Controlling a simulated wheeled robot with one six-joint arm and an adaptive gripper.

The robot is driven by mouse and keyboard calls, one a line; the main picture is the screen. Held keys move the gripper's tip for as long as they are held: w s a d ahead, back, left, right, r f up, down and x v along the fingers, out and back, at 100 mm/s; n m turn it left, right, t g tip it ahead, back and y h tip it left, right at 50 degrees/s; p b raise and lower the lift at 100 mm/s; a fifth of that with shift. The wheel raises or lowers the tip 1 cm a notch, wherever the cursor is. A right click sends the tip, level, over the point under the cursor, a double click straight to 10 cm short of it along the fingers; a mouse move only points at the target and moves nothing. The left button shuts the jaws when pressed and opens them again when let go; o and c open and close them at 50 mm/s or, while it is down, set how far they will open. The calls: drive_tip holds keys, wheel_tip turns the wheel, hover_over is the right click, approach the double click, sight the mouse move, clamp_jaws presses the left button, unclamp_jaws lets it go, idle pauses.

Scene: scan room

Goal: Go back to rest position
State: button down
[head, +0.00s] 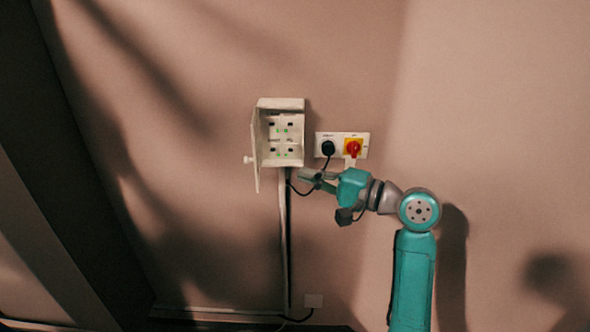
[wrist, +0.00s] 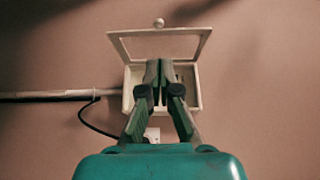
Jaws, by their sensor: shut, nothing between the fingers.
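My gripper (head: 306,175) is at the end of my teal arm, just below the right side of a white wall box. In the wrist view my gripper (wrist: 159,64) points at the box, with its fingers together and nothing between them. The wall box (head: 284,103) has its door (head: 257,150) swung open to the left. Inside are switches with green lights. The box also shows in the wrist view (wrist: 192,100), partly hidden behind the fingers.
Right of the box is a white plate (head: 340,136) with a black plug (head: 328,148) and a red knob on yellow (head: 353,148). A black cable (head: 301,192) loops close to my gripper. A conduit (head: 283,240) runs down the wall. The wall to the right is bare.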

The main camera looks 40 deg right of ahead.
drive_tip(key=shift+a+v, duration=0.2)
drive_tip(key=shift+v, duration=0.75)
drive_tip(key=shift+f, duration=0.1)
